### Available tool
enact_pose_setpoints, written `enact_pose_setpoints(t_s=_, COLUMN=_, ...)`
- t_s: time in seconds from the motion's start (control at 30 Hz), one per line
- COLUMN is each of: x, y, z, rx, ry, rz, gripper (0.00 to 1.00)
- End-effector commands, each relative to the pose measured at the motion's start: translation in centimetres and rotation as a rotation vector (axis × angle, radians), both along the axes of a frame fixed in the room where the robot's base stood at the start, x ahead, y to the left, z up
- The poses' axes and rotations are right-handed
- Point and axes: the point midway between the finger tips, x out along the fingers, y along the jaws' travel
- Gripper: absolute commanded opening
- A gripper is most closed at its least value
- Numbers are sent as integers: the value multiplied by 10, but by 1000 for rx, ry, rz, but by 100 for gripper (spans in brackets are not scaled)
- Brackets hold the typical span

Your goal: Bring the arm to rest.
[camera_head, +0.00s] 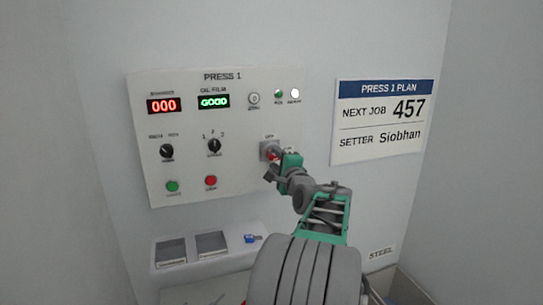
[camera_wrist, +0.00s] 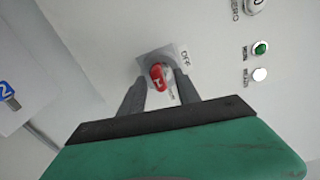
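My arm reaches up to the PRESS 1 panel (camera_head: 225,125), with my gripper (camera_head: 277,168) at the panel's lower right. A red rotary switch (camera_head: 272,155) on a grey plate, with OFF above it, is partly hidden by the gripper. In the wrist view the red switch handle (camera_wrist: 158,77) shows between the two grey fingertips of my gripper (camera_wrist: 160,84). The fingers are apart, with gaps beside the handle, and hold nothing. Whether a fingertip touches the plate cannot be told.
The panel has a red 000 display (camera_head: 164,105), a green GOOD display (camera_head: 213,101), knobs and buttons. A plan sign (camera_head: 382,122) hangs to the right. Below, a ledge holds two grey trays (camera_head: 211,242) and a blue tag (camera_head: 252,238). Walls close in on both sides.

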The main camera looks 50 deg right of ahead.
Motion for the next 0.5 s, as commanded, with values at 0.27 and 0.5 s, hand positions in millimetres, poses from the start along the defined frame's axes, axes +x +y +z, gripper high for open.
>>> enact_pose_setpoints(t_s=0.27, x=-47, y=28, z=-3, rx=-1, ry=0, rz=-3, gripper=39)
enact_pose_setpoints(t_s=0.5, x=-47, y=44, z=-4, rx=-11, ry=28, rz=16, gripper=39)
